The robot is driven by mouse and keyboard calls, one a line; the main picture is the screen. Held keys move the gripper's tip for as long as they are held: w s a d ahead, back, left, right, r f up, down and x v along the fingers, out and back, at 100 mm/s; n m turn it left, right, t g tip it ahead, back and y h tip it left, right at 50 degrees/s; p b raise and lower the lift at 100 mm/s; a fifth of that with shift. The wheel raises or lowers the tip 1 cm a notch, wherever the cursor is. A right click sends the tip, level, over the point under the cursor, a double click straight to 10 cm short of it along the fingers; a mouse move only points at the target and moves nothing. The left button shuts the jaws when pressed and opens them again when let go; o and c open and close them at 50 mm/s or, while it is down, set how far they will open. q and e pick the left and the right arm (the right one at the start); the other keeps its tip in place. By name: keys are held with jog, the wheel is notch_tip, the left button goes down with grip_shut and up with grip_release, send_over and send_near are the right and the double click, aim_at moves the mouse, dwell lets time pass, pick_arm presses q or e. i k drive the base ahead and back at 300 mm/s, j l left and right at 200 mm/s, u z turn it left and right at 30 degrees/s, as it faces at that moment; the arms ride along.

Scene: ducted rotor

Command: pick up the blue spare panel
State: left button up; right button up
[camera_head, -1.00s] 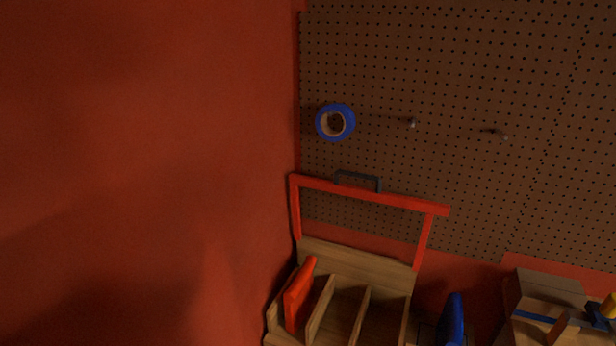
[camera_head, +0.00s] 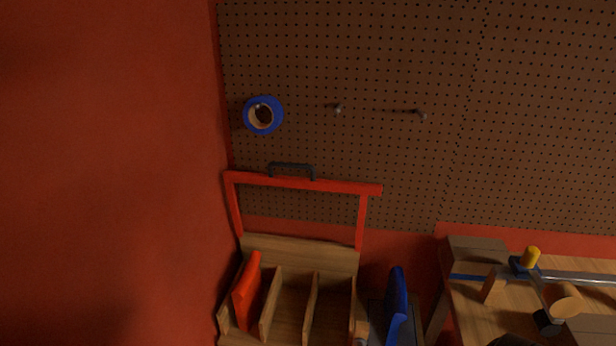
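A blue panel (camera_head: 397,305) stands upright near the bottom middle-right, just right of a wooden rack (camera_head: 300,251) with slots. Its lower end is cut off by the picture's edge. A red panel (camera_head: 247,291) leans in the leftmost slot of the rack; the other visible slots look empty. Neither of my grippers can be made out in this view.
A red frame with a dark handle (camera_head: 292,166) rises behind the rack. A wooden bench (camera_head: 470,318) with a clamp-like tool (camera_head: 545,283) is at the lower right. Blue tape (camera_head: 263,115) hangs on the pegboard (camera_head: 370,60). A red wall (camera_head: 110,170) closes the left side.

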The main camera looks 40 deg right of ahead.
aim_at(395, 307)
jog(key=z, duration=1.95)
jog(key=l+u, duration=0.35)
jog(key=l, duration=1.3)
